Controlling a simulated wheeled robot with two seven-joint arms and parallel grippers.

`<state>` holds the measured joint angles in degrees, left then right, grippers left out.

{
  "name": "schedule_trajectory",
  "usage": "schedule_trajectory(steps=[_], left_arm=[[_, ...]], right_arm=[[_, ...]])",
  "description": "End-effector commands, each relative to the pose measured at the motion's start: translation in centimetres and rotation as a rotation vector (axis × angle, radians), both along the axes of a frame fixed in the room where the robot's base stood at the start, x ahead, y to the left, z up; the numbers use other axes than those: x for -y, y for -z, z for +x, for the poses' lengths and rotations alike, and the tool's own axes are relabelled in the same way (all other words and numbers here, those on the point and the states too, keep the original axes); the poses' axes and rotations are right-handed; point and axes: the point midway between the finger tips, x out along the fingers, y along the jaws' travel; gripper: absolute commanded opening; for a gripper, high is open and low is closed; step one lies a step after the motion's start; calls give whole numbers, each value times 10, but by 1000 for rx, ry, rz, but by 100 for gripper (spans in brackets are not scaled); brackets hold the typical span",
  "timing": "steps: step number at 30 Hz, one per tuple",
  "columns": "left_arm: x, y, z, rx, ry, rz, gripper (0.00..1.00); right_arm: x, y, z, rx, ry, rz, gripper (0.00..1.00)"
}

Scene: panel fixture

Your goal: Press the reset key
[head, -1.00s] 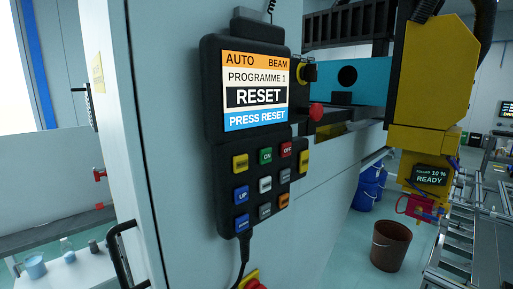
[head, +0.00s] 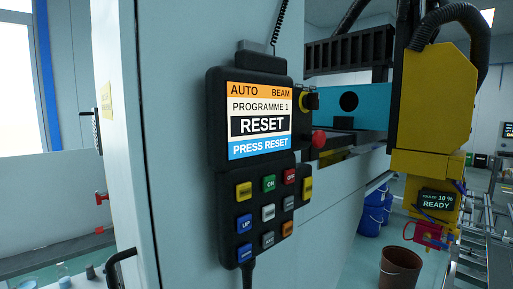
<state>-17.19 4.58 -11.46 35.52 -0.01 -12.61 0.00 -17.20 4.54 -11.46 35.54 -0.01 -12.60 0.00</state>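A black control pendant (head: 246,165) hangs upright on the pale cabinet wall. Its lit screen (head: 260,122) reads AUTO, BEAM, PROGRAMME 1, RESET and PRESS RESET. Below the screen is a keypad with a green ON key (head: 269,183), a red OFF key (head: 289,176), a blue UP key (head: 244,222), a yellow key (head: 244,191) at the upper left, another yellow key (head: 306,189) at the right, an orange key (head: 287,228), a lower blue key (head: 245,252) and several grey keys. I cannot read which key is the reset key. Neither of my grippers is in view.
A red mushroom button (head: 319,139) sticks out right of the pendant. A yellow machine head (head: 436,100) with a READY display (head: 437,201) and a red clamp (head: 427,234) stands at the right. A brown bucket (head: 399,268) and blue buckets (head: 374,212) are on the floor.

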Motion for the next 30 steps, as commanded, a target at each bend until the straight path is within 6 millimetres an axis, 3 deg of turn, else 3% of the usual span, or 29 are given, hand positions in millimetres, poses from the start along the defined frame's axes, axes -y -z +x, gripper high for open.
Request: schedule_trajectory(steps=[9, 11, 15, 30], left_arm=[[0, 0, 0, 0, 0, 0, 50], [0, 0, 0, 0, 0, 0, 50], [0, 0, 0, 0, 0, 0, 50], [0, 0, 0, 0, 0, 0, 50]], right_arm=[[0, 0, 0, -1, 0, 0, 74], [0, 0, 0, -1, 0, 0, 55], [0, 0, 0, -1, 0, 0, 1], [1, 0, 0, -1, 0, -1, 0]])
